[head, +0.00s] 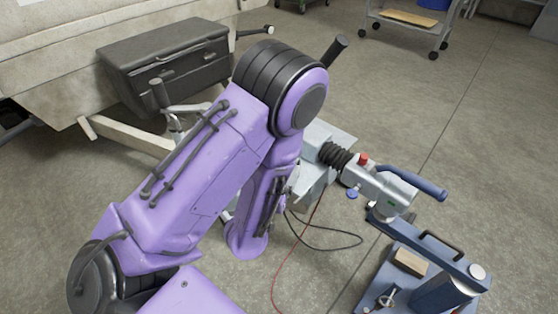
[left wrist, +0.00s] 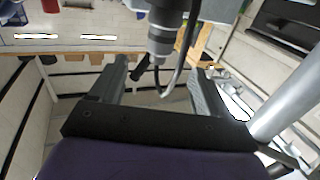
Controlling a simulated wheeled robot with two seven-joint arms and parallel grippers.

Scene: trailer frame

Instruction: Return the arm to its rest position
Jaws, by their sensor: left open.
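My left arm (head: 200,180), purple with black joints, comes in from the lower left and bends at a large black elbow. Its forearm points down beside the trailer frame, and its gripper cannot be made out in the head view. In the left wrist view my left gripper (left wrist: 158,78) is open, its two dark fingers apart. A grey cylindrical part (left wrist: 165,30) with a thin curved dark piece shows behind and partly between the fingers. I cannot tell whether it touches them. Nothing is visibly held. My right gripper is in neither view.
The trailer coupling (head: 375,185) with black bellows and blue handle stands right of my arm. A blue fixture (head: 440,265) is at lower right. A black box (head: 165,65) is on the trailer. Cables lie on the floor; open floor is at right.

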